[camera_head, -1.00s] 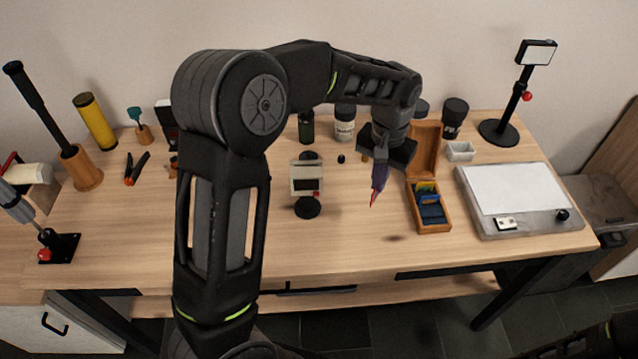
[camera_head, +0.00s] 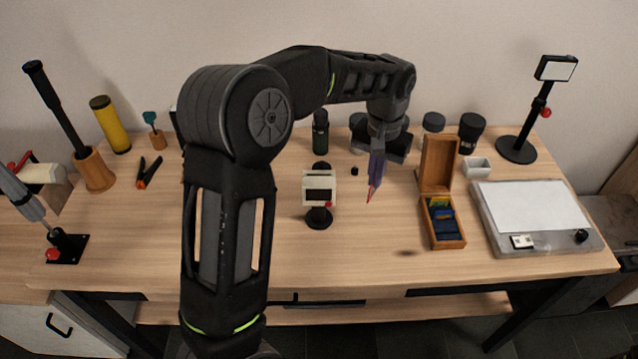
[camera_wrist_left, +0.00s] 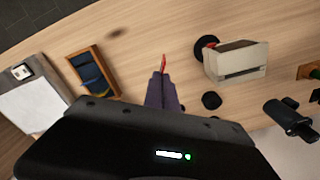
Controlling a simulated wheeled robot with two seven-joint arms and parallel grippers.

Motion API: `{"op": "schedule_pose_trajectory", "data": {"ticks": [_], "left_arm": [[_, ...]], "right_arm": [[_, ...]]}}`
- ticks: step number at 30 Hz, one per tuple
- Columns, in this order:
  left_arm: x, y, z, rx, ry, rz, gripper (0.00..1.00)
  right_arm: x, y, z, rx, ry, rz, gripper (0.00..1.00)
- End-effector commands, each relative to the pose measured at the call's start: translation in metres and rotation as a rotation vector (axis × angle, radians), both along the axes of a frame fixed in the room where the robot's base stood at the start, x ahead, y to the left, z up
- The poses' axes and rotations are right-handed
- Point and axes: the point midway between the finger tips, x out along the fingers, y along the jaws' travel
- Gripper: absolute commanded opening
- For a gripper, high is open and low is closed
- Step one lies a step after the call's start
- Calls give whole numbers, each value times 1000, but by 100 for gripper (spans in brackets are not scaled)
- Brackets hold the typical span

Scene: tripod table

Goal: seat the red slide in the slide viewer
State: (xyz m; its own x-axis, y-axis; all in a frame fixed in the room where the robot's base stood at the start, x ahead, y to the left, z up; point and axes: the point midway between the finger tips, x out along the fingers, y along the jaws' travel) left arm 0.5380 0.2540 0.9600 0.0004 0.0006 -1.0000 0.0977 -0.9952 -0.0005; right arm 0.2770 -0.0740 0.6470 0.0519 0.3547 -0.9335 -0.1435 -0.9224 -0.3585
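The slide viewer (camera_head: 319,189) is a small cream box with a dark window and a red dot, on a round black base near the table's middle. It also shows in the left wrist view (camera_wrist_left: 236,60), with a dark slot in its face. My left gripper (camera_head: 374,181) is right of the viewer, above the table, fingers pointing down. Its fingers are closed together on the red slide (camera_head: 370,195), whose thin red edge sticks out past the tips, also in the left wrist view (camera_wrist_left: 163,63). Most of the slide is hidden. My right gripper is not in view.
An open wooden slide box (camera_head: 446,241) with blue and yellow slides stands to the right. A light pad (camera_head: 540,205) lies at the far right, with a white slide on it. Black jars stand behind. The table front is clear.

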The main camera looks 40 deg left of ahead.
Motion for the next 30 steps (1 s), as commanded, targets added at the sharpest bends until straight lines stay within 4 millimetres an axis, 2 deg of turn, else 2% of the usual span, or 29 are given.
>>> {"op": "schedule_pose_trajectory", "data": {"ticks": [3, 6, 9, 13, 18, 24, 30], "left_arm": [[-1, 45, 36, 1, -7, -69, 0], [-11, 79, 66, 0, -6, -239, 0], [-23, 102, 89, 1, -5, -444, 0], [-34, 112, 105, 0, -3, -688, 0], [-42, 112, 109, -1, -1, -888, 0], [-47, 112, 108, -2, 0, -1030, 0], [-47, 111, 108, -1, 1, -1058, 0]], "right_arm": [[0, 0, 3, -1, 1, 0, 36], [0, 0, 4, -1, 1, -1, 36], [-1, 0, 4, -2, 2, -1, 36], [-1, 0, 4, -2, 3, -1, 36], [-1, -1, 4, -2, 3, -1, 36], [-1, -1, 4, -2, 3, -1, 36], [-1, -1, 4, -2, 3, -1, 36]]}}
